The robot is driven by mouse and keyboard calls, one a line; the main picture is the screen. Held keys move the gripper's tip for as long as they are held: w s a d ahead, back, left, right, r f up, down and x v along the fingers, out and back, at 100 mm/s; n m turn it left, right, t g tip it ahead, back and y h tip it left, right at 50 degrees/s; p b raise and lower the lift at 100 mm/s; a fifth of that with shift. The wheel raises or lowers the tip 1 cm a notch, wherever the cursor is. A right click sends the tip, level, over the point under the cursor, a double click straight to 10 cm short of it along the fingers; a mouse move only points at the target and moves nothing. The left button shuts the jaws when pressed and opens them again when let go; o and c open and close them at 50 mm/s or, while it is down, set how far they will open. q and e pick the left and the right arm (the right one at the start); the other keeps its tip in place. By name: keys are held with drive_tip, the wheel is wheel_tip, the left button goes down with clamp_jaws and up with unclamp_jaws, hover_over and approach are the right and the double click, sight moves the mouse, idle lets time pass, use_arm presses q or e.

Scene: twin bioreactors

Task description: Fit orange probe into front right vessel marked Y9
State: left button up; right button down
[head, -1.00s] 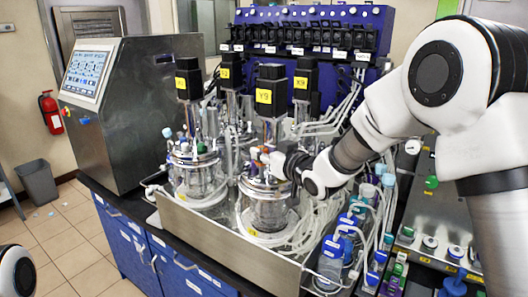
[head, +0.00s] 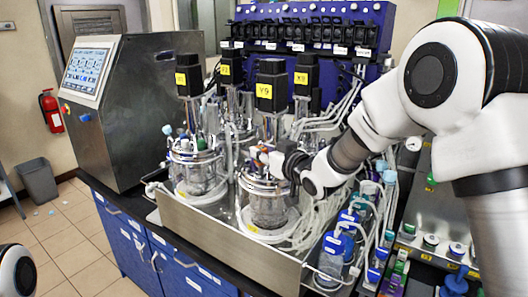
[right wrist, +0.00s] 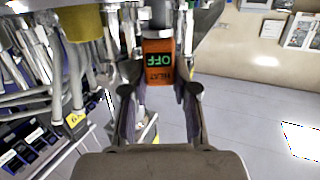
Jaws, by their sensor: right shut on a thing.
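The front right vessel (head: 268,212) is glass with a steel lid, below a black motor with a yellow label (head: 264,91) that seems to read Y9. My right gripper (head: 268,157) is at the lid of this vessel, small and partly hidden among the fittings. In the right wrist view, my right gripper (right wrist: 160,95) is shut on the orange probe (right wrist: 158,62), which has green upside-down lettering on its dark face. The probe's lower end is hidden, so I cannot tell whether it is in a port. My left gripper is out of view.
A second glass vessel (head: 197,172) stands just left, with more motors behind. A steel tray wall (head: 220,235) runs along the front. Blue-capped bottles (head: 333,255) and tubing crowd the right side. A control cabinet (head: 135,110) stands at the left.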

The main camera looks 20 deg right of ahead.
drive_tip(key=shift+f, duration=0.4)
drive_tip(key=shift+f+b, duration=0.65)
drive_tip(key=shift+f, duration=0.05)
drive_tip(key=shift+f, duration=0.15)
drive_tip(key=c, duration=0.8)
unclamp_jaws()
drive_tip(key=shift+w, duration=0.2)
drive_tip(key=shift+d, duration=0.2)
drive_tip(key=shift+s, duration=0.1)
